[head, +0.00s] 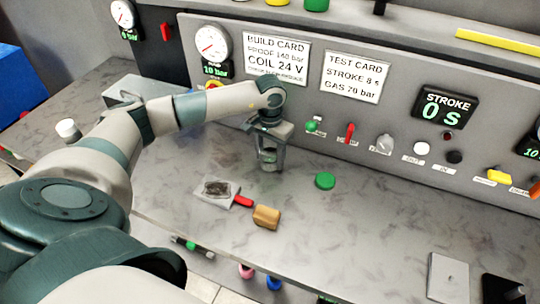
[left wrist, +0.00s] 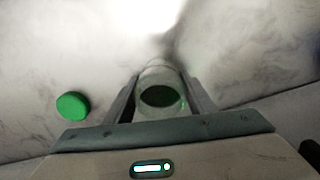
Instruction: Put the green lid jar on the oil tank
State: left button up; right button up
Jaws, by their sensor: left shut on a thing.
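My left gripper (head: 268,158) is upright over the bench, near the panel. It is shut on a pale, see-through jar (left wrist: 161,97), seen from above in the left wrist view between the two fingers. The jar's mouth is open and dark greenish inside. A round green lid (head: 325,180) lies flat on the bench to the right of the gripper, apart from the jar. It also shows in the left wrist view (left wrist: 72,105). I cannot tell which thing is the oil tank. My right gripper is not in view.
A white plate with a dark patch (head: 214,190), a red-handled tool (head: 242,201) and a tan block (head: 266,217) lie on the bench in front. The control panel (head: 390,110) rises behind. A grey box (head: 128,91) stands at the left.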

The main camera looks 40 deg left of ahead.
pick_arm(q)
jog(key=o, duration=1.1)
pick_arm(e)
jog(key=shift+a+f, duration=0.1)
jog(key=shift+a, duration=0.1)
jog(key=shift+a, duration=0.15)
pick_arm(q)
jog(key=shift+r, duration=0.1)
notch_tip(320, 180, up, 10)
jog(key=b, duration=0.4)
jog(key=shift+r, duration=0.2)
jog(key=shift+r+b, duration=0.35)
jog(key=shift+r, duration=0.45)
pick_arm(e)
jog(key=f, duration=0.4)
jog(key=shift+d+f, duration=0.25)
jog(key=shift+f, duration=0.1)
pick_arm(q)
jog(key=shift+o, duration=0.5)
